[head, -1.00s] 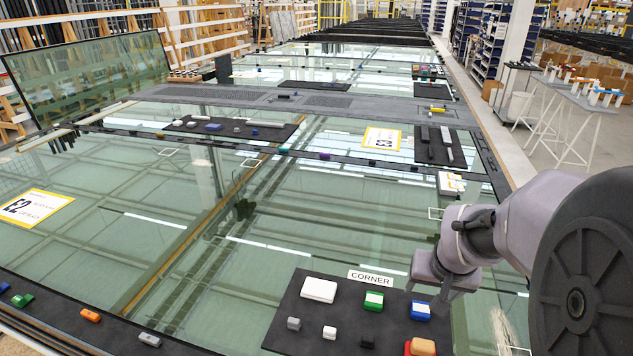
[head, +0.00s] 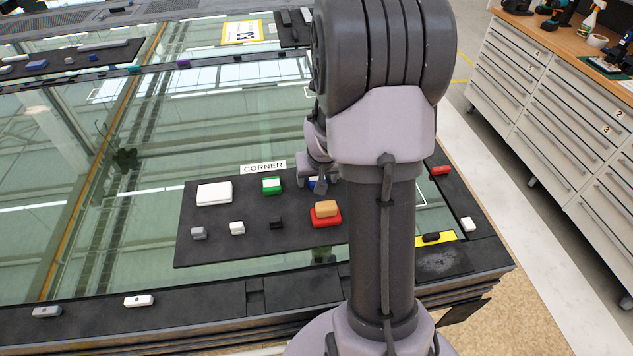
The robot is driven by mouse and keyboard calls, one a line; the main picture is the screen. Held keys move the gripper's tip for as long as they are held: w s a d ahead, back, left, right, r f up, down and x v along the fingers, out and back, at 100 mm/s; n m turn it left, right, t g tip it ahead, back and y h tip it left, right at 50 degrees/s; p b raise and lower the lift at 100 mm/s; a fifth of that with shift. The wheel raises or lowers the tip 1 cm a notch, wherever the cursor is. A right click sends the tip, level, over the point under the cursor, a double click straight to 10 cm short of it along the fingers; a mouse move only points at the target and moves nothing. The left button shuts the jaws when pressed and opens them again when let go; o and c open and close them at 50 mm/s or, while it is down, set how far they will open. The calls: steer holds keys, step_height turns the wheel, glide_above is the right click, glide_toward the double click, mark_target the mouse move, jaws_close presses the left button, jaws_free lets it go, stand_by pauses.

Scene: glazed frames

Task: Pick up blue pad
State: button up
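The blue pad (head: 312,185) lies on a black mat (head: 215,249) on the glass table, to the right of a green pad (head: 271,186). Only small patches of its blue show, because my gripper (head: 313,187) and arm cover most of it. My gripper points down at or just above the pad; I cannot tell whether they touch. Its fingers are too small and too hidden to show whether they are open or shut.
A white block (head: 214,193) lies left of the green pad. A tan block (head: 327,209) sits on a red pad (head: 326,221) in front. Small grey (head: 198,233), white (head: 237,228) and black (head: 276,223) pieces lie along the mat's front. A drawer cabinet (head: 560,110) stands at right.

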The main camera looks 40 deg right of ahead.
steer(key=c, duration=1.1)
steer(key=shift+c, duration=0.2)
steer(key=shift+r, duration=0.2)
